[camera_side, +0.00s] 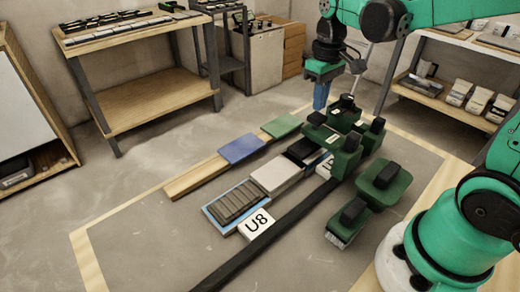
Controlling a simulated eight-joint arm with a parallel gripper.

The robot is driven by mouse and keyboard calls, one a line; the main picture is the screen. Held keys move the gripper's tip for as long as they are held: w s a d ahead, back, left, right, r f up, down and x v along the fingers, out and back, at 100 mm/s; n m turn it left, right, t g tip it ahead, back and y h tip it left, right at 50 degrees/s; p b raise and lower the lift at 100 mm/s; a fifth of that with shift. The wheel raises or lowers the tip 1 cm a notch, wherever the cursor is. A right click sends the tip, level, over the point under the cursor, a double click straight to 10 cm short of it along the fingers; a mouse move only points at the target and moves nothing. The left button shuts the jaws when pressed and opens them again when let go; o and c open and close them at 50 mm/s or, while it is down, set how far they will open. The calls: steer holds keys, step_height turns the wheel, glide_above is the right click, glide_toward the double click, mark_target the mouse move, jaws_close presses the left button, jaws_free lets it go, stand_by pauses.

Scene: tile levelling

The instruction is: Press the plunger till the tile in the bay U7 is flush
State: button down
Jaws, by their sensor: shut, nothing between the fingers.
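My gripper (320,98) points down with its blue fingers shut and empty, at the far end of the green units. A cluster of green blocks with black knobs (347,152) stands below and to the right of it; I cannot tell which knob is the plunger for U7. A white label plate (325,167) beside the cluster is partly hidden and I cannot read it. A black tile (303,151) lies next to it, partly covered by the cluster. Whether the U7 tile is flush cannot be told from here.
The U8 label (257,223) lies near a grey ribbed tile (236,202) on a blue base. A pale tile (276,174), a blue tile (241,148) and a green tile (282,125) lie beyond. Floor at left is clear.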

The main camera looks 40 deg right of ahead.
steer(key=shift+f, duration=1.3)
stand_by(1.7)
stand_by(0.7)
steer(key=shift+r, duration=3.55)
steer(key=shift+s+a+f+t, duration=0.1)
steer(key=shift+s+a+t, duration=0.05)
steer(key=shift+a+t, duration=0.2)
steer(key=s+a+f+t, duration=0.3)
steer(key=a+t, duration=0.3)
steer(key=a, duration=0.1)
steer(key=shift+s+f, duration=0.2)
steer(key=shift+s, duration=0.05)
